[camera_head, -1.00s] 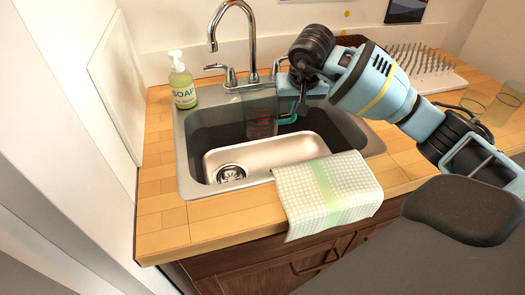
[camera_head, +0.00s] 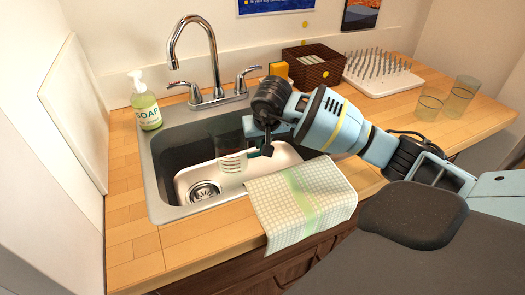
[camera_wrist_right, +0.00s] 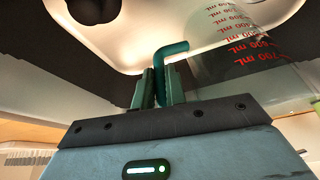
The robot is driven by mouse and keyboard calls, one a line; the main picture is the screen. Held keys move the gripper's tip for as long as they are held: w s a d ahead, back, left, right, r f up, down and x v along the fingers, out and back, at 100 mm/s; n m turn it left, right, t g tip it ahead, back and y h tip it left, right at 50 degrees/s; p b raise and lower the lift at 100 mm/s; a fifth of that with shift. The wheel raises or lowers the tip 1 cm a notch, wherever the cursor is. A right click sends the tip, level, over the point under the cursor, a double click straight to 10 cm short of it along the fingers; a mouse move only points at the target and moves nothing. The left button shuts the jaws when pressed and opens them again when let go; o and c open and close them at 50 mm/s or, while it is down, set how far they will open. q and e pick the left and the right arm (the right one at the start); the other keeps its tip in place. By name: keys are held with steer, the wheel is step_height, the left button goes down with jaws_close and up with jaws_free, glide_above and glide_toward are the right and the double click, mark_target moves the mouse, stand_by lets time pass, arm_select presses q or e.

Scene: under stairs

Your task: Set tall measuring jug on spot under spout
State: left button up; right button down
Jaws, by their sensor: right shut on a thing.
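The tall measuring jug (camera_head: 229,152) is clear, with a teal handle and faint markings; it is over the sink, in front of the faucet. In the right wrist view the jug (camera_wrist_right: 240,50) shows red mL numbers. My right gripper (camera_head: 264,143) is shut on the teal handle, which also stands between its fingers in the wrist view (camera_wrist_right: 158,88). The spout (camera_head: 173,90) of the chrome faucet ends to the left of and behind the jug. Whether the jug touches the sink floor is unclear. My left gripper is out of view.
The sink (camera_head: 165,192) has a drain at its left. A checked towel (camera_head: 300,205) hangs over its front edge. A soap bottle (camera_head: 145,108) stands at the back left. A basket (camera_head: 318,66), a spiked drying rack (camera_head: 385,75) and two glasses (camera_head: 460,97) are at the right.

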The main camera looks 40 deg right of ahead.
steer(key=shift+f, duration=1.95)
steer(key=c, duration=1.4)
jaws_free()
steer(key=shift+c, duration=0.2)
steer(key=v, duration=1.2)
steer(key=shift+p, duration=0.35)
